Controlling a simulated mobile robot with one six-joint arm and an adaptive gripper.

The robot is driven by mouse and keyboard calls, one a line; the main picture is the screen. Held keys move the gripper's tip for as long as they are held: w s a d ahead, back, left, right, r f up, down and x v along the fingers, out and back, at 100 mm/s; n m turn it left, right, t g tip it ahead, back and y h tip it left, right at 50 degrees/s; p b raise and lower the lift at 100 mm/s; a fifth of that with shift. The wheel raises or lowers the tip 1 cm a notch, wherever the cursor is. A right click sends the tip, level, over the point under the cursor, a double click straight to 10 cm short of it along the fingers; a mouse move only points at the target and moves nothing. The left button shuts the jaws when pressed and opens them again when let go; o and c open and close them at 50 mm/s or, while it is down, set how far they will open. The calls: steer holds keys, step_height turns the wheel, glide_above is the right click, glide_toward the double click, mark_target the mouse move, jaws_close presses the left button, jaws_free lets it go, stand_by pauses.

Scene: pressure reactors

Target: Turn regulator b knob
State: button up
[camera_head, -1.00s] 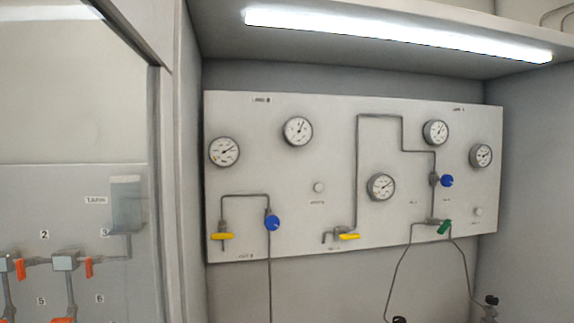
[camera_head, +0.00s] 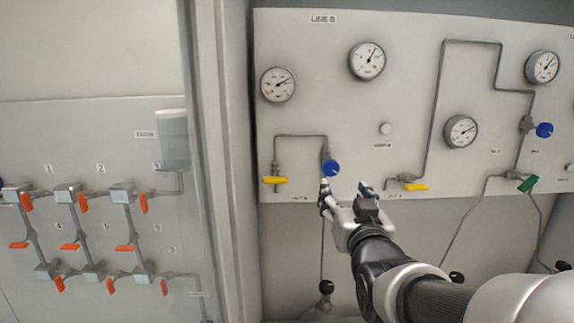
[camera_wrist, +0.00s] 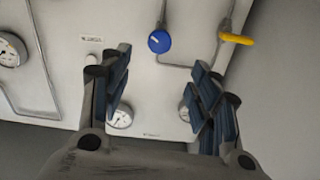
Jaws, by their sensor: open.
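The blue round knob (camera_head: 331,168) sits on the panel's left pipe loop, in the section under the "LINE B" label; I take it as the regulator b knob. It also shows in the wrist view (camera_wrist: 159,42), beyond and between the fingertips. My gripper (camera_head: 345,188) is open and empty, just below and right of the knob in the head view. Its fingers (camera_wrist: 160,70) stand wide apart in the wrist view, with no visible contact with the knob.
A yellow handle (camera_head: 275,180) is left of the knob; another (camera_head: 416,187) is to the right. Several gauges, including one (camera_head: 278,84), line the panel. Orange-handled valves (camera_head: 125,248) stand behind glass at left.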

mark_target(331, 170)
steer(key=w, duration=1.6)
steer(key=shift+s, duration=0.1)
steer(key=shift+c, duration=0.5)
steer(key=shift+f, duration=0.1)
steer(key=c, duration=1)
